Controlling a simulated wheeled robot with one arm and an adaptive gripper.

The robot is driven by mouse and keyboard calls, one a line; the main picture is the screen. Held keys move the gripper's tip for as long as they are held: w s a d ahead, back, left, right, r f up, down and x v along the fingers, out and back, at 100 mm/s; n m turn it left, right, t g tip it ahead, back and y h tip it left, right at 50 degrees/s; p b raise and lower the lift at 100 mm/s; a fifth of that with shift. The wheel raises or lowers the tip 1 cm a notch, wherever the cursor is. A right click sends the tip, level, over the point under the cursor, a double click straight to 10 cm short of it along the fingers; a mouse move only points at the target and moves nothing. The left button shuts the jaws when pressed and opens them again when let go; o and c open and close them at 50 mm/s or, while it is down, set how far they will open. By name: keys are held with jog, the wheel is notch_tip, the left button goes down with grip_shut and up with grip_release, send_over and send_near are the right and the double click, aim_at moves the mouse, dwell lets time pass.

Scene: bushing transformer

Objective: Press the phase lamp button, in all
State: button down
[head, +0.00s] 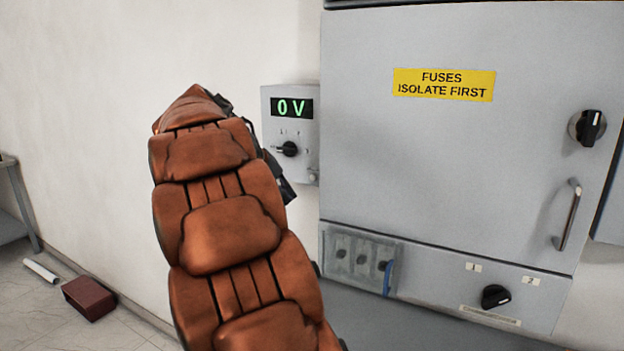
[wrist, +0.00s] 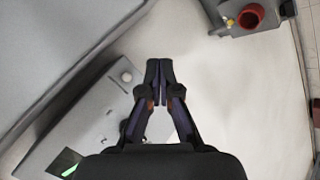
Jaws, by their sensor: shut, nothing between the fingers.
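A grey wall box (head: 267,125) with a green "0 V" display (head: 291,107) and a black selector knob (head: 289,149) hangs left of the large cabinet. My orange-covered arm hides part of it in the head view. In the wrist view the box (wrist: 75,125) lies at lower left, its green display (wrist: 66,163) at the bottom edge. A small pale round button-like part (wrist: 126,76) sits near its upper corner; I cannot tell if it is the phase lamp button. My gripper (wrist: 158,75) is shut and empty, its tips just right of that part in the picture. Contact cannot be told.
The grey cabinet (head: 440,150) has a yellow fuse label, a handle (head: 568,215) and rotary switches. A covered panel (head: 362,258) is at its lower left. A red-brown box (head: 89,298) lies on the floor. A red cup-like object (wrist: 250,16) is at upper right.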

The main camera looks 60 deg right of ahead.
aim_at(313, 177)
jog(key=shift+d, duration=0.1)
jog(key=shift+w+d+p, duration=0.2)
jog(key=shift+d+p, duration=1.65)
jog(key=shift+d, duration=2.45)
jog(key=shift+d, duration=0.15)
jog(key=shift+d, duration=0.3)
jog(key=shift+d, duration=0.35)
jog(key=shift+a, duration=0.1)
jog(key=shift+a+f+b, duration=0.15)
jog(key=shift+a+b, duration=0.25)
jog(key=shift+b, duration=0.05)
jog(key=shift+a, duration=0.3)
